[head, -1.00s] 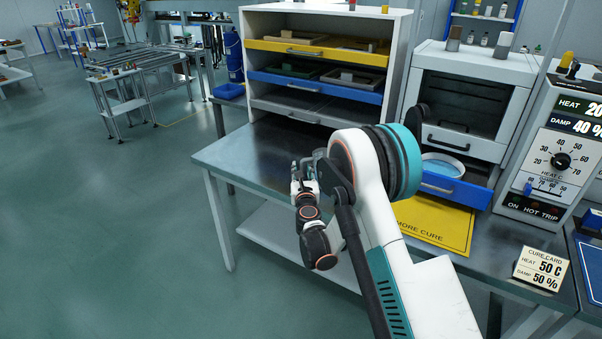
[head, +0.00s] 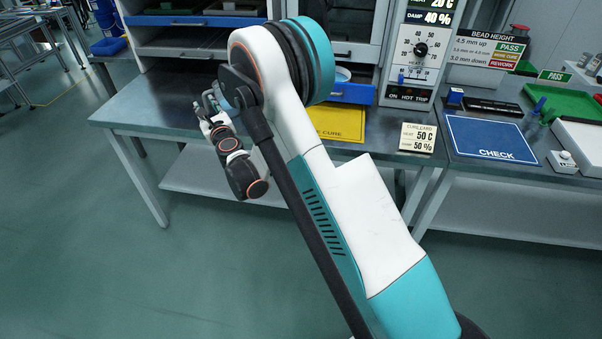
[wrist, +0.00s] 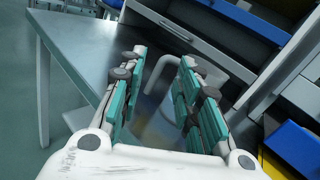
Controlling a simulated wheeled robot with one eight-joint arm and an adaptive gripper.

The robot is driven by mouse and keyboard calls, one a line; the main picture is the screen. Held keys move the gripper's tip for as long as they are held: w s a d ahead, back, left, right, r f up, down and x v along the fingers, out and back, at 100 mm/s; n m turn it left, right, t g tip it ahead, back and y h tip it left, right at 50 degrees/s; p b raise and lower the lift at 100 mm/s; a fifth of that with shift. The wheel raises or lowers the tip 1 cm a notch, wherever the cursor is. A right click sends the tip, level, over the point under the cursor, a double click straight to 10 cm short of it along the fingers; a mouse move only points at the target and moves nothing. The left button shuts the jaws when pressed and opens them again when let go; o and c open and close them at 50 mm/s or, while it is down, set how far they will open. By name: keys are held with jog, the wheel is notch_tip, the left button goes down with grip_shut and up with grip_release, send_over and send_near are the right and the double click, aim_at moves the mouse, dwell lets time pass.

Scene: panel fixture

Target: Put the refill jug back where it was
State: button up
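My gripper (wrist: 163,62) is open in the wrist view, its two teal-padded fingers apart above the grey bench top. A pale grey-white jug with a looped handle (wrist: 167,60) stands just beyond and between the fingers. Its body is partly hidden by the right finger, and I cannot tell whether the fingers touch it. In the head view my gripper (head: 213,104) is small, low over the left part of the bench (head: 150,103). The jug is mostly hidden there by my arm.
Behind the bench stands a shelf unit with drawers (head: 190,50). An open blue drawer (head: 352,93) holds a pale round dish (head: 342,75). A yellow mat (head: 340,122), a cure card (head: 418,137) and a blue CHECK mat (head: 495,138) lie to the right. The bench's left end is clear.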

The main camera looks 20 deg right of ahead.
jog(key=s+a+r+n+g+y, duration=0.1)
jog(key=s+r+n+y, duration=0.15)
jog(key=r+n, duration=0.3)
jog(key=s+r+n+y, duration=0.1)
jog(key=s+r+n, duration=0.25)
jog(key=r, duration=0.35)
jog(key=s+r+n+g, duration=0.3)
jog(key=s+r+n, duration=0.3)
jog(key=s+n, duration=0.5)
jog(key=s+d+f+n+g+h, duration=0.1)
jog(key=s+d+f+n+g, duration=0.1)
jog(key=s, duration=0.9)
jog(key=s+d+f+n+g+h, duration=0.2)
jog(key=s+d+n, duration=0.4)
jog(key=s, duration=0.5)
jog(key=s+d+f+n+g+h, duration=0.1)
jog(key=s+d+f+n+g, duration=0.2)
jog(key=s, duration=0.8)
jog(key=shift+s+d+f+n+h, duration=0.35)
jog(key=shift+d+f+n, duration=0.45)
jog(key=shift+d+n, duration=0.15)
